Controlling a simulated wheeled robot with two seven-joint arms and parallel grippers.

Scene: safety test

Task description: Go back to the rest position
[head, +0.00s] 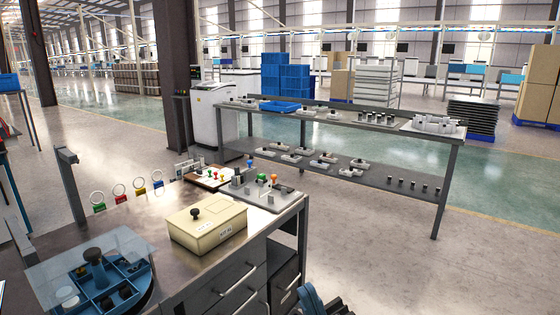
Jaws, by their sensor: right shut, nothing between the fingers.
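My right gripper (314,298) shows only in part at the bottom edge of the head view, as a dark blue-grey shape. It is shut and holds nothing. It is in front of the workbench's drawers and apart from everything on the bench top. My left gripper is not in view.
The workbench (150,212) carries a cream box (208,222) with a black knob, a blue divided tray (100,290) under a clear cover, and a grey plate with coloured knobs (268,196). A two-level metal table (375,183) stands beyond. Floor at right is clear.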

